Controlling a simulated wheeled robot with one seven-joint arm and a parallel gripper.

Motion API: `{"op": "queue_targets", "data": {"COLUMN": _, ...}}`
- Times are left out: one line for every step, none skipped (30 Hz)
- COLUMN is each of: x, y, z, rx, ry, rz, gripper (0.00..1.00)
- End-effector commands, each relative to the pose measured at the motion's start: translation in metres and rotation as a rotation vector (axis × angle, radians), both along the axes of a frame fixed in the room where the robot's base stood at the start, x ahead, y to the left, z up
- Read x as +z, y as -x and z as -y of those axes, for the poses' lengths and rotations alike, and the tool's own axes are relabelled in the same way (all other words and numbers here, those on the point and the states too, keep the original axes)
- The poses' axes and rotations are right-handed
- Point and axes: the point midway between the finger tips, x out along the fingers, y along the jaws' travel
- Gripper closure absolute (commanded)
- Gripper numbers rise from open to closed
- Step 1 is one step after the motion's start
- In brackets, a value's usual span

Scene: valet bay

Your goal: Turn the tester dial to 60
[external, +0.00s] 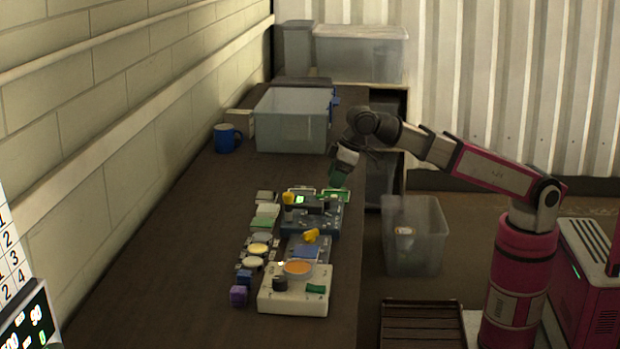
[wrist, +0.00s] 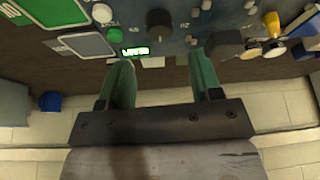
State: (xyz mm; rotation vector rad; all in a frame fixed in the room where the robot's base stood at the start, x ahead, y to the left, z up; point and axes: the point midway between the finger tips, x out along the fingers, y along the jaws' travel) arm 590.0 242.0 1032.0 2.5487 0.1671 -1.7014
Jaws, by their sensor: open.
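The tester (external: 322,224) is a blue-grey box on the bench with a small lit green display. The wrist view shows its panel (wrist: 185,46) along the top, with the green display (wrist: 135,52) and a dark round dial (wrist: 159,24). The dial's setting is not legible, and the display digits are too blurred to read. My gripper (external: 338,179) is above the far end of the tester. In the wrist view my gripper (wrist: 164,76) has its green fingers spread and empty, below the dial in the picture and apart from it.
A cream box (external: 292,301) with an orange dish stands at the near end. A grey bin (external: 290,137) and blue mug (external: 226,139) stand behind.

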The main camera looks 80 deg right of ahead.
Motion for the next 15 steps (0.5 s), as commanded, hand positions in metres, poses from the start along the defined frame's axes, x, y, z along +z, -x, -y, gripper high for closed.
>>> {"op": "queue_targets", "data": {"x": 0.008, "y": 0.003, "z": 0.0, "rx": 0.0, "ry": 0.0, "rz": 0.002, "gripper": 0.41}}
{"op": "queue_targets", "data": {"x": 0.011, "y": 0.004, "z": 0.0, "rx": 0.0, "ry": 0.0, "rz": 0.001, "gripper": 0.41}}
{"op": "queue_targets", "data": {"x": 0.015, "y": 0.006, "z": 0.001, "rx": 0.0, "ry": 0.0, "rz": 0.001, "gripper": 0.41}}
{"op": "queue_targets", "data": {"x": 0.019, "y": 0.007, "z": 0.001, "rx": 0.0, "ry": 0.0, "rz": 0.001, "gripper": 0.41}}
{"op": "queue_targets", "data": {"x": 0.022, "y": 0.008, "z": 0.001, "rx": 0.0, "ry": 0.0, "rz": 0.002, "gripper": 0.41}}
{"op": "queue_targets", "data": {"x": 0.025, "y": 0.01, "z": 0.001, "rx": 0.0, "ry": 0.0, "rz": 0.001, "gripper": 0.41}}
{"op": "queue_targets", "data": {"x": 0.027, "y": 0.011, "z": 0.001, "rx": 0.0, "ry": 0.0, "rz": 0.0, "gripper": 0.41}}
{"op": "queue_targets", "data": {"x": 0.029, "y": 0.012, "z": 0.001, "rx": 0.0, "ry": 0.0, "rz": 0.0, "gripper": 0.41}}
{"op": "queue_targets", "data": {"x": 0.031, "y": 0.013, "z": 0.002, "rx": 0.0, "ry": 0.0, "rz": 0.0, "gripper": 0.41}}
{"op": "queue_targets", "data": {"x": 0.032, "y": 0.013, "z": 0.002, "rx": 0.0, "ry": 0.0, "rz": 0.0, "gripper": 0.41}}
{"op": "queue_targets", "data": {"x": 0.033, "y": 0.014, "z": 0.002, "rx": 0.0, "ry": 0.0, "rz": 0.0, "gripper": 0.41}}
{"op": "queue_targets", "data": {"x": 0.034, "y": 0.014, "z": 0.002, "rx": 0.0, "ry": 0.0, "rz": 0.0, "gripper": 0.41}}
{"op": "queue_targets", "data": {"x": 0.035, "y": 0.014, "z": 0.002, "rx": 0.0, "ry": 0.0, "rz": 0.0, "gripper": 0.41}}
{"op": "queue_targets", "data": {"x": 0.035, "y": 0.015, "z": 0.002, "rx": 0.0, "ry": 0.0, "rz": 0.0, "gripper": 0.41}}
{"op": "queue_targets", "data": {"x": 0.036, "y": 0.015, "z": 0.002, "rx": 0.0, "ry": 0.0, "rz": 0.0, "gripper": 0.41}}
